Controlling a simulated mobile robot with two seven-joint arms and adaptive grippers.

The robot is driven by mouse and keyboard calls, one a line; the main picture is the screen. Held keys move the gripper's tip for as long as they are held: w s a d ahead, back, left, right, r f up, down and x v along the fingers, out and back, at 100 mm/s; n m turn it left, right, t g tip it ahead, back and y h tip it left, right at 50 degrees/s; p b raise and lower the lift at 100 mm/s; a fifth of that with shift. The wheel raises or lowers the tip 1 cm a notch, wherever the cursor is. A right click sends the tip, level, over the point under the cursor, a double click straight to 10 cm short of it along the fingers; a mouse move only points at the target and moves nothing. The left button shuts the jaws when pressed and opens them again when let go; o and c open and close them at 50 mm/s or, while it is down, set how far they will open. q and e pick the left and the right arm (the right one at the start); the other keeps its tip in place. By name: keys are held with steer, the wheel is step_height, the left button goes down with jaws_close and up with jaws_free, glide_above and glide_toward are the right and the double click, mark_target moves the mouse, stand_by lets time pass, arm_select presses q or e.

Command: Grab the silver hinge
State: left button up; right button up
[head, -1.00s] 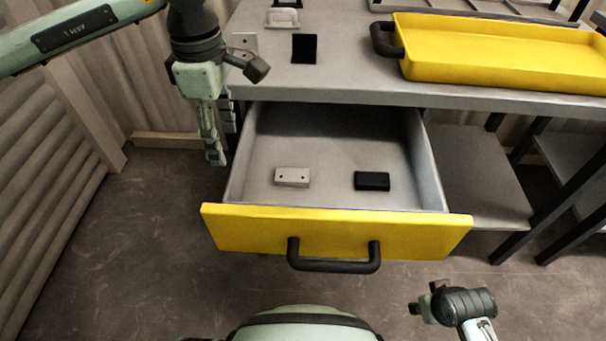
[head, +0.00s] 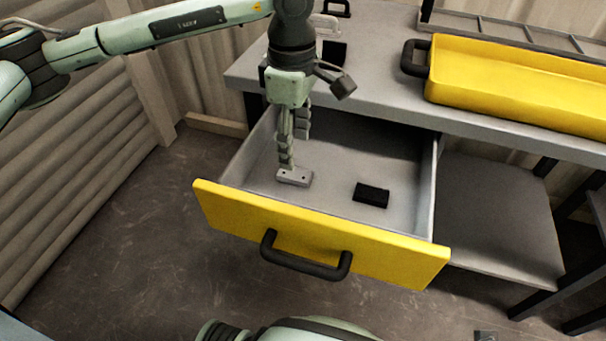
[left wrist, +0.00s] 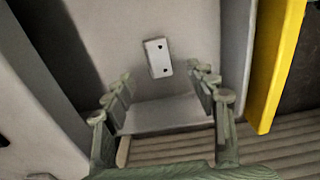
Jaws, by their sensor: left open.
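The silver hinge (head: 295,177) is a small flat light-grey block with two dark holes. It lies on the floor of the open drawer, towards the left, and also shows in the left wrist view (left wrist: 157,57). My left gripper (head: 292,152) points down into the drawer above the hinge, its fingers apart and empty. In the left wrist view the hinge lies beyond the open fingertips (left wrist: 161,79), roughly between them. In the head view a fingertip overlaps the hinge's back edge; I cannot tell whether they touch. Only a dark scrap at the bottom edge may be my right gripper.
A black block (head: 371,195) lies in the drawer right of the hinge. The drawer's yellow front (head: 400,262) with a black handle and its grey side walls surround both. A yellow tray (head: 520,85) stands on the grey bench above.

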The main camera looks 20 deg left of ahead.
mark_target(299, 173)
arm_select(q)
steer(key=f, duration=0.5)
steer(key=shift+w+d+f+p, duration=0.15)
steer(key=shift+d+f+p, duration=0.1)
steer(key=shift+f+p, duration=0.15)
steer(key=shift+f, duration=0.5)
steer(key=c, duration=1.3)
arm_select(e)
steer(key=shift+a+f, duration=0.15)
steer(key=shift+f, duration=0.4)
steer(key=shift+a+f, duration=0.15)
steer(key=shift+f, duration=0.4)
